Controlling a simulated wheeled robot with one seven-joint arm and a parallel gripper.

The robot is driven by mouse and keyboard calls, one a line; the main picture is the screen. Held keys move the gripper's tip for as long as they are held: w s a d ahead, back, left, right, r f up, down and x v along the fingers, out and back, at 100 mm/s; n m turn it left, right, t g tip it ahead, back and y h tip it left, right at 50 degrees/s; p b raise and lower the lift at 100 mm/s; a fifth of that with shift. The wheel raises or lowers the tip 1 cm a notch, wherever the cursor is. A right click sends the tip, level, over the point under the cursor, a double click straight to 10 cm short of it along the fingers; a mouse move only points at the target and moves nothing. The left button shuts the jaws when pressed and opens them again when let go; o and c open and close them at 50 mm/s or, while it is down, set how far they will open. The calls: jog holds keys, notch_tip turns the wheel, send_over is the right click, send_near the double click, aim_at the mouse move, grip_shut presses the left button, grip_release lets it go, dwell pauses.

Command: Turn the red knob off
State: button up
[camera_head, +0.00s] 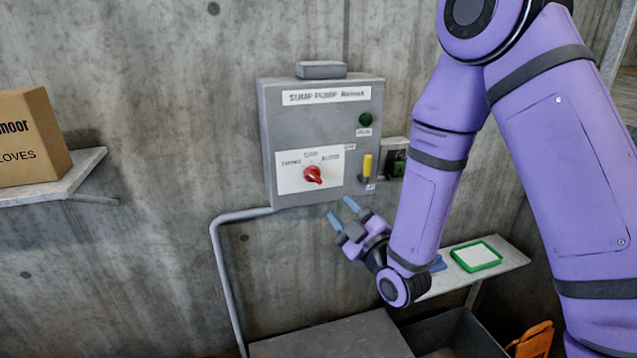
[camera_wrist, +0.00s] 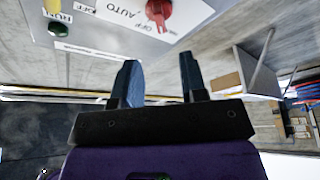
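The red knob (camera_head: 313,174) sits on a white label plate low on the front of a grey wall-mounted control box (camera_head: 310,120). In the wrist view the red knob (camera_wrist: 159,10) shows at the top edge, partly cut off, beside "AUTO" and "OFF" lettering. My gripper (camera_head: 341,211) is below the box, a little right of the knob and apart from it. In the wrist view its two blue fingers (camera_wrist: 158,77) are spread with nothing between them. Which label the knob points to is too small to tell.
A yellow switch (camera_head: 367,166) and a green lamp (camera_head: 365,119) are on the box, right of the knob. A grey pipe (camera_head: 222,265) runs down from the box. Shelves stand left, holding a cardboard box (camera_head: 30,137), and right, holding a green-rimmed tray (camera_head: 476,257).

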aim_at(317, 180)
jog(key=x, duration=1)
jog(key=shift+a, duration=0.1)
grip_shut()
